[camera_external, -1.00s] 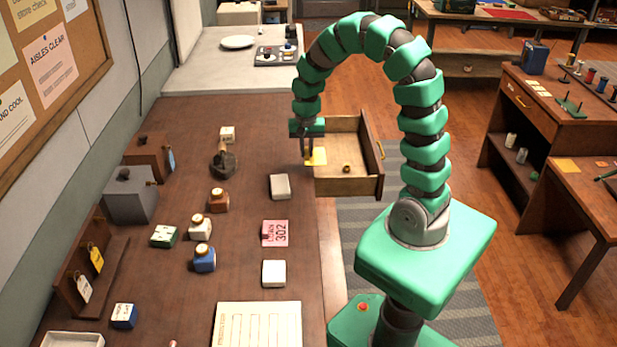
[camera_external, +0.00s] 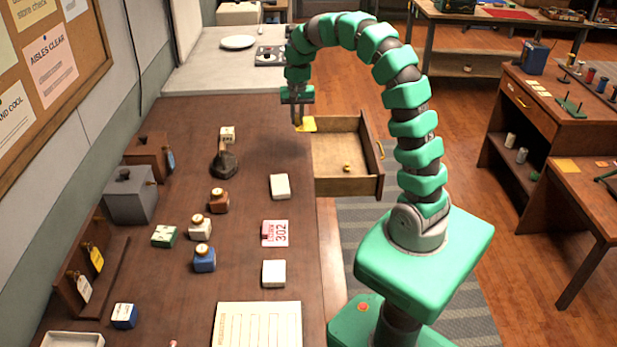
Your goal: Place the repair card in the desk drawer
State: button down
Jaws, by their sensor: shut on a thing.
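My gripper (camera_external: 299,121) is shut on a small yellow card (camera_external: 308,125), seemingly the repair card; no writing is legible on it. The card is held near the far left corner of the open desk drawer (camera_external: 347,188). I cannot tell whether it is above the drawer's edge or the desk top. The drawer is pulled out to the right of the desk (camera_external: 185,270), its brass handle on the right. A small brass-coloured thing (camera_external: 346,168) lies inside on the drawer floor.
A pink card marked 302 (camera_external: 275,233) lies on the desk between two white boxes (camera_external: 280,186) (camera_external: 273,273). Ink bottles (camera_external: 204,258), a dark stamp-like object (camera_external: 224,163) and a tag rack (camera_external: 90,265) stand left. The drawer's middle is clear.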

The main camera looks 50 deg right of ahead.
jog(key=w+d+b, duration=0.2)
jog(key=w+d, duration=0.4)
jog(key=d, duration=0.5)
jog(key=b, duration=0.2)
send_over(326, 150)
notch_tip(326, 150, down, 15)
jog(key=shift+m, duration=0.4)
jog(key=f, duration=0.5)
jog(key=f+b, duration=0.1)
jog(key=f, duration=0.5)
jog(key=shift+d, duration=0.2)
jog(key=shift+r, duration=0.15)
jog(key=c, duration=1.4)
grip_release()
jog(key=shift+c, duration=0.2)
